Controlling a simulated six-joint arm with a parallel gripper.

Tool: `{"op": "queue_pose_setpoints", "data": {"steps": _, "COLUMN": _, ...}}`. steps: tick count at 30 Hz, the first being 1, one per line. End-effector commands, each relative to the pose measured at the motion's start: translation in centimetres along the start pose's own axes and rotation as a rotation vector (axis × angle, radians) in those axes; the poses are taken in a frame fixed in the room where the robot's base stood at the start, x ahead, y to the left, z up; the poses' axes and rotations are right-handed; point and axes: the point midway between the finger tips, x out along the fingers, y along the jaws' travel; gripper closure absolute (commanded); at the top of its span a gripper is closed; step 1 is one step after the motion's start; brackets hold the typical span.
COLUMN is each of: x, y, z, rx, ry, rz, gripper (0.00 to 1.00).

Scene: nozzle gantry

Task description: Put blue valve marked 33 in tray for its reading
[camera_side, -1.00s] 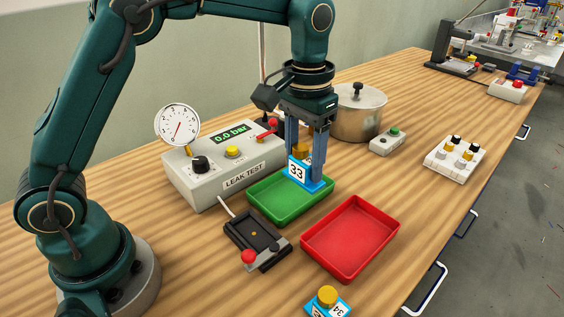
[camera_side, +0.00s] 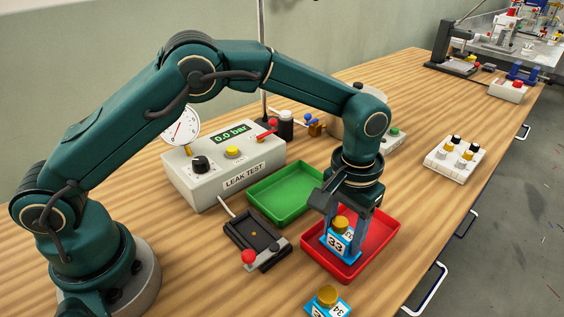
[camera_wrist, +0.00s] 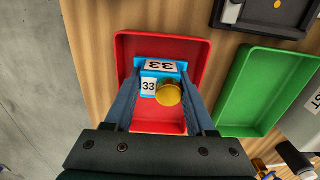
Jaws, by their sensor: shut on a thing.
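The blue valve marked 33 (camera_side: 338,243) has a brass-yellow knob and white number labels. My gripper (camera_side: 343,232) is shut on it, with a finger on each side. In the side view it is over or inside the red tray (camera_side: 385,240); I cannot tell whether it touches the tray floor. The valve also shows between the fingers in the wrist view (camera_wrist: 162,68), above the red tray (camera_wrist: 197,52). The green tray (camera_side: 270,205) is empty, to the left of the red one. The leak test box (camera_side: 205,180) reads 0.0 bar, and its round gauge (camera_side: 182,128) is partly hidden by my arm.
A second blue valve, marked 34 (camera_side: 327,300), stands at the front edge of the view. A black fixture with a red knob (camera_side: 255,240) lies beside the trays. A pot (camera_side: 345,128) is partly behind my arm. A white block with several knobs (camera_side: 455,160) stands at the right.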

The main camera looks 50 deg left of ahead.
Motion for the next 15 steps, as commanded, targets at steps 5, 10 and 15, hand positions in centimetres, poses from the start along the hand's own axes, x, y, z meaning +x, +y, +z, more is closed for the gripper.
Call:
{"op": "queue_pose_setpoints", "data": {"steps": 5, "x": -0.06, "y": -0.01, "z": -0.03, "rx": 0.000, "ry": 0.001, "rz": 0.001, "gripper": 1.00}}
{"op": "queue_pose_setpoints", "data": {"steps": 10, "x": 0.25, "y": -0.03, "z": 0.00, "rx": 0.000, "ry": 0.000, "rz": 0.000, "gripper": 0.33}}
{"op": "queue_pose_setpoints", "data": {"steps": 15, "x": 0.23, "y": -0.03, "z": -0.01, "rx": 0.000, "ry": 0.000, "rz": 0.000, "gripper": 0.15}}
